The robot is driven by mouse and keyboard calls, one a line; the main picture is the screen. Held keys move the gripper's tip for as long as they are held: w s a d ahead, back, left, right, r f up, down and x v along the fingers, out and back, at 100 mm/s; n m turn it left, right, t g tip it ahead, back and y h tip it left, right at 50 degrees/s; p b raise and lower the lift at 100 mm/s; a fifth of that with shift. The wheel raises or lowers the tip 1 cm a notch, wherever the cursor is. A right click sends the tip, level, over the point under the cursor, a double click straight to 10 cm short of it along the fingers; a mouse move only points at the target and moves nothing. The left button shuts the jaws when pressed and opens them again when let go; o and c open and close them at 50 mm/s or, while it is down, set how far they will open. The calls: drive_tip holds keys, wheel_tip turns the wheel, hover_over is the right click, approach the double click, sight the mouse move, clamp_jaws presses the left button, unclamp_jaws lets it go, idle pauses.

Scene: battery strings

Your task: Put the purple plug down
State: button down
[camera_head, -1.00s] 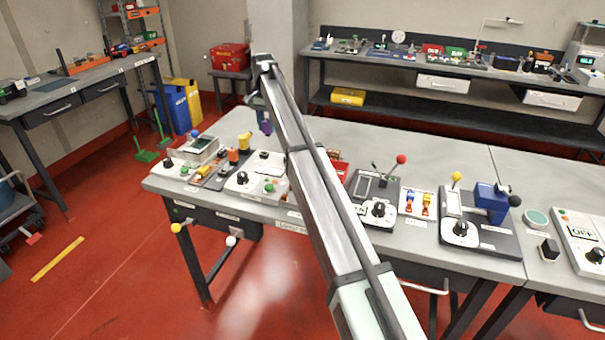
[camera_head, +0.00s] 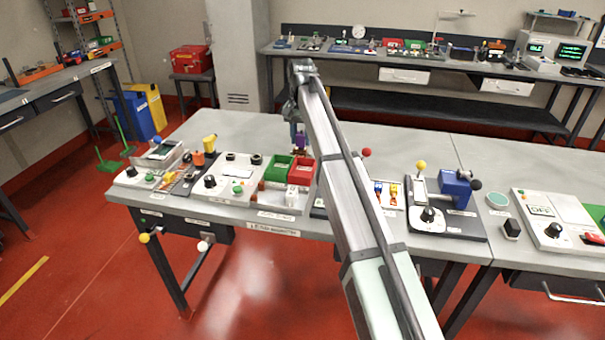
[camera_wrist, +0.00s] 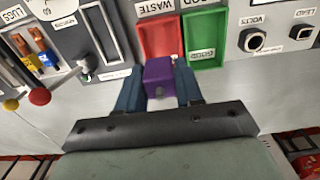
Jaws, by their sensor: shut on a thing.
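The purple plug (camera_wrist: 159,78) is held between the two blue fingers of my gripper (camera_wrist: 160,88), seen in the wrist view. In the head view the purple plug (camera_head: 301,141) hangs below my gripper (camera_head: 297,132), behind the red and green bins. In the wrist view the red bin (camera_wrist: 160,38) and the green bin (camera_wrist: 205,42), marked GOOD, lie just beyond the plug. A WASTE label shows near the red bin. Part of the plug is hidden by the fingers.
A blue vise-like device (camera_head: 455,187) and a lever with a red ball (camera_head: 367,152) are to the right. The grey bench top (camera_head: 255,128) behind the bins is clear.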

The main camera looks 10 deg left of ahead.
drive_tip(key=shift+f, duration=4.95)
drive_tip(key=shift+f, duration=0.6)
drive_tip(key=c, duration=0.7)
unclamp_jaws()
drive_tip(key=shift+c, duration=0.2)
wheel_tip(320, 180, up, 13)
drive_tip(key=shift+r, duration=0.1)
